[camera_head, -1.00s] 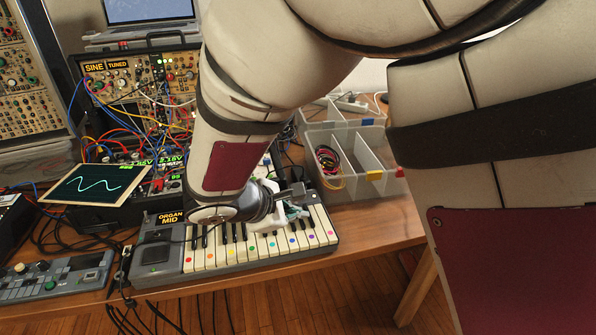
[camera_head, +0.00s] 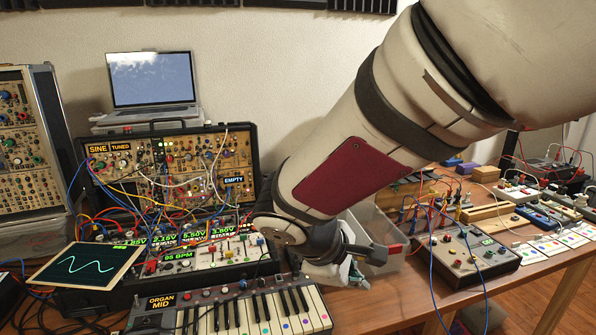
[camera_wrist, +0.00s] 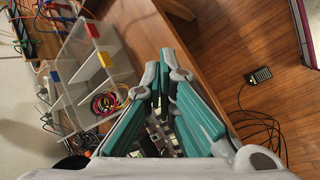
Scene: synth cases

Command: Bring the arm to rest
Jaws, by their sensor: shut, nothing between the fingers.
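My gripper (camera_head: 352,272) hangs at the end of my arm in the head view, just above and behind the right end of the small keyboard (camera_head: 245,318) labelled "ORGAN MID". Part of the gripper is hidden by its own wrist. In the wrist view my gripper (camera_wrist: 165,72) shows its two green-padded fingers close together at the tips, with nothing between them. The wrist camera looks past the fingers to the table's edge and the wooden floor.
A clear divided bin (camera_head: 385,228) stands right behind my gripper, with coiled cables (camera_wrist: 108,102) in it. A modular rack (camera_head: 170,175), a laptop (camera_head: 153,80) and a tablet (camera_head: 86,266) stand left. A patched box (camera_head: 462,250) is at right. Loose cables (camera_wrist: 262,125) lie on the floor.

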